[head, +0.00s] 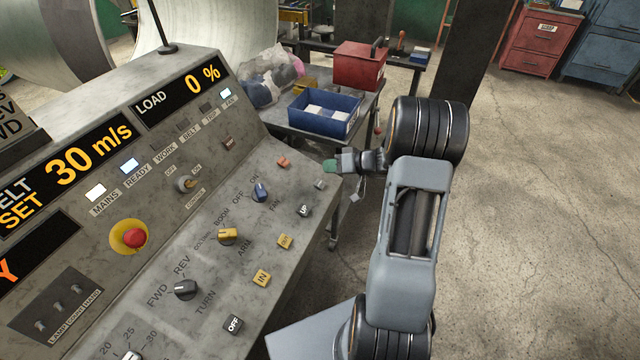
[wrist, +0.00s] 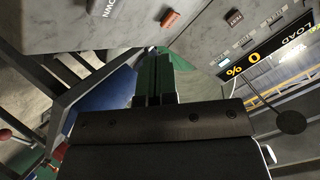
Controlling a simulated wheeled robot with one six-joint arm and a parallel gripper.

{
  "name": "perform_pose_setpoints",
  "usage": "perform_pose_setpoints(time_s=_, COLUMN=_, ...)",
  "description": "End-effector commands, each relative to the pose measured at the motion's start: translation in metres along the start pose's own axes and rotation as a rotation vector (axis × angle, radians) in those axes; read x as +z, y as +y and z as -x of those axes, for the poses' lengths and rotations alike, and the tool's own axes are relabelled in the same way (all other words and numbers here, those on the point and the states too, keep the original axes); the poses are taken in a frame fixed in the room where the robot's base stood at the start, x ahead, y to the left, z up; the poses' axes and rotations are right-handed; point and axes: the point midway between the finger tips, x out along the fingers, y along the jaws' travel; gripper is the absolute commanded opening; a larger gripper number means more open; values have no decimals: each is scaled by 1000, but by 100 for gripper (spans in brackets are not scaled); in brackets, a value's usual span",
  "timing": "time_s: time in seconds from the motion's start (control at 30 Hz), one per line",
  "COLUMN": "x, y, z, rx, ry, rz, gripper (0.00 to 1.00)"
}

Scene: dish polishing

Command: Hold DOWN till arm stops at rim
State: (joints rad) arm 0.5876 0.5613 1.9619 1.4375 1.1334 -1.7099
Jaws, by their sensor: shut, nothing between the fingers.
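The control panel (head: 205,230) slopes across the left of the head view. A small grey key (head: 320,184) sits near its right edge, beyond the UP key (head: 304,210). The wrist view shows a key (wrist: 105,7) with inverted, cut-off lettering that appears to read DOWN. My gripper (head: 330,165), with green fingertips, is shut and empty beside the panel's right edge, near the grey key. In the wrist view its fingers (wrist: 155,62) point towards the panel edge; I see no contact with a key. Large curved metal surfaces (head: 170,35) stand behind the panel; the arm and rim contact is not discernible.
The LOAD display (head: 178,92) reads 0 %; the speed display (head: 65,170) reads 30 m/s. A red stop button (head: 134,238) and several knobs share the panel. A bench with a blue bin (head: 323,118) and red toolbox (head: 359,66) stands behind. Open floor (head: 540,210) lies right.

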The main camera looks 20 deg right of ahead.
Motion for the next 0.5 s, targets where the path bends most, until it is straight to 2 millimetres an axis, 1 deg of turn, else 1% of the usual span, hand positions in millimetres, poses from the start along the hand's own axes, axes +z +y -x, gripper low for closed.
perform_pose_setpoints(time_s=0.03, x=4, y=4, z=-6, rx=-1, ry=-3, rz=-3, gripper=0)
perform_pose_setpoints(time_s=0.2, x=17, y=17, z=-20, rx=0, ry=0, rz=1, gripper=0)
perform_pose_setpoints(time_s=0.5, x=24, y=24, z=-32, rx=0, ry=-1, rz=0, gripper=0)
